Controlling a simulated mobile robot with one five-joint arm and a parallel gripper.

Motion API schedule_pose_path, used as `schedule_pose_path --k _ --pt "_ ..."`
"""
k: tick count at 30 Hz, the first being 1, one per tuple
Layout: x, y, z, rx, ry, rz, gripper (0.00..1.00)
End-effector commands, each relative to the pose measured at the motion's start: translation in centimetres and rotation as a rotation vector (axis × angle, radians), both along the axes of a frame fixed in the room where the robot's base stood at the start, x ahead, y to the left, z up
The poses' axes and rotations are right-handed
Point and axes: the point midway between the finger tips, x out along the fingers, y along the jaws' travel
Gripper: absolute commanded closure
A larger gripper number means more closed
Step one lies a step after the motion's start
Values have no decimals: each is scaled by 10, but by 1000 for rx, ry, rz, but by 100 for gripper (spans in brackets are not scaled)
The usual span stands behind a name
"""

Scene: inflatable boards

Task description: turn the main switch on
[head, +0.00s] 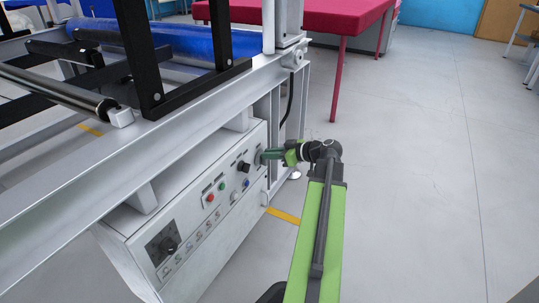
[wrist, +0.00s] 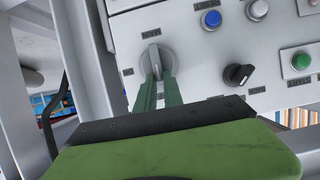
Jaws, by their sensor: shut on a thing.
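The main switch (wrist: 153,58) is a round grey rotary knob with a raised grip bar on a light grey control panel (head: 215,205). In the wrist view the bar runs nearly up and down the picture. My gripper (wrist: 159,82) has its two green fingers on either side of the bar's lower end, shut on it. In the head view my gripper (head: 268,155) reaches the panel's right end from the right, and its fingers mostly hide the switch.
A black selector knob (wrist: 238,74), a blue button (wrist: 211,19) and a green button (wrist: 301,61) sit near the switch. A metal frame post (head: 300,105) stands close behind my gripper. A pink table (head: 335,22) is farther back. Open floor (head: 420,180) lies to the right.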

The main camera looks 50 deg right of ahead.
Motion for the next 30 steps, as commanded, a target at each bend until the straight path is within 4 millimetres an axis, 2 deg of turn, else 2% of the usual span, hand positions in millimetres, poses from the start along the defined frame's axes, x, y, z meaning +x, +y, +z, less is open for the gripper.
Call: schedule_pose_path --k 11,30 --pt "3 -7 -3 184 43 3 100" --pt "7 -23 -15 750 186 3 100"
